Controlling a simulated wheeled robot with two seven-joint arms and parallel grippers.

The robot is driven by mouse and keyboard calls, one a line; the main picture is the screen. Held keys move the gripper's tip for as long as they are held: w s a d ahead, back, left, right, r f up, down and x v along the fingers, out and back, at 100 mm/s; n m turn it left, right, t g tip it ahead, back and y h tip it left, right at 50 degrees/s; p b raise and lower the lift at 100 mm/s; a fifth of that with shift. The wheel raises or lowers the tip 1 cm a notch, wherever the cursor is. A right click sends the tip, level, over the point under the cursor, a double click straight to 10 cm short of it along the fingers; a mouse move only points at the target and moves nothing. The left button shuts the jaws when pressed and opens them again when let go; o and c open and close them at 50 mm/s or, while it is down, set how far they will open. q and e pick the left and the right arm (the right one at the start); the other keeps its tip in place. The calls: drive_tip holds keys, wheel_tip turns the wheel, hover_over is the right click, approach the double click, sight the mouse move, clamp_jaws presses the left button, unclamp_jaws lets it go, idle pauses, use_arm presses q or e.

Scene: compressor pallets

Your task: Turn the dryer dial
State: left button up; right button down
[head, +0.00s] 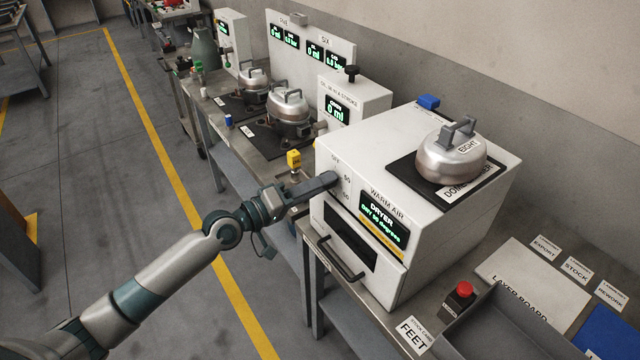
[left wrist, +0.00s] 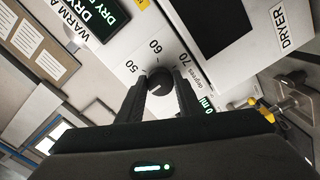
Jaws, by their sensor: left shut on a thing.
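The dryer (head: 345,155) is a white box on the bench with a lit green display (head: 383,222) on its front. Its dial (left wrist: 161,84) is a dark round knob, seen in the left wrist view under the printed numbers 50, 60 and 70. My left gripper (left wrist: 160,88) has its two fingers on either side of the dial and is shut on it. In the head view my left gripper (head: 325,183) reaches the upper left of the dryer front and hides the dial. My right gripper is not in view.
The dryer's handle (head: 342,258) juts out below my gripper. A red button box (head: 459,299) and a grey tray (head: 490,325) lie right. A yellow-topped item (head: 294,160) stands left.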

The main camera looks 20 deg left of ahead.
use_arm(q)
drive_tip(key=o, duration=1)
drive_tip(key=shift+o, duration=0.2)
drive_tip(key=b+v, duration=0.8)
drive_tip(key=v, duration=0.9)
drive_tip(key=shift+b, duration=0.3)
drive_tip(key=shift+s+a, duration=0.15)
drive_tip(key=shift+f, duration=0.1)
